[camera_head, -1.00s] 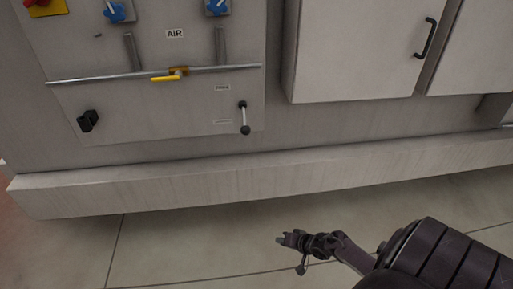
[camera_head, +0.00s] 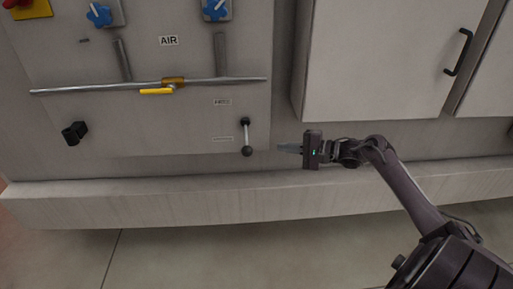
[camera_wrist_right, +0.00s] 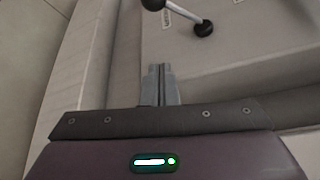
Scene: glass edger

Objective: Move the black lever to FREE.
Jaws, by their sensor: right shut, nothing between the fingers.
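The black lever (camera_head: 246,136) is on the lower right of the grey machine panel. It has a metal rod with a black pivot at the top and a black ball at the bottom, and hangs nearly straight down. Two small labels sit left of it, an upper one (camera_head: 222,102) and a lower one (camera_head: 222,139), too small to read surely. My right gripper (camera_head: 283,148) is shut and empty, just right of the ball and apart from it. My left gripper is not in view.
A pipe with a yellow valve handle (camera_head: 156,91) crosses the panel above the lever. A black knob (camera_head: 74,133) is at lower left, and blue knobs (camera_head: 99,14) are above. A ledge (camera_head: 150,205) runs below. A cabinet door (camera_head: 385,60) is at upper right.

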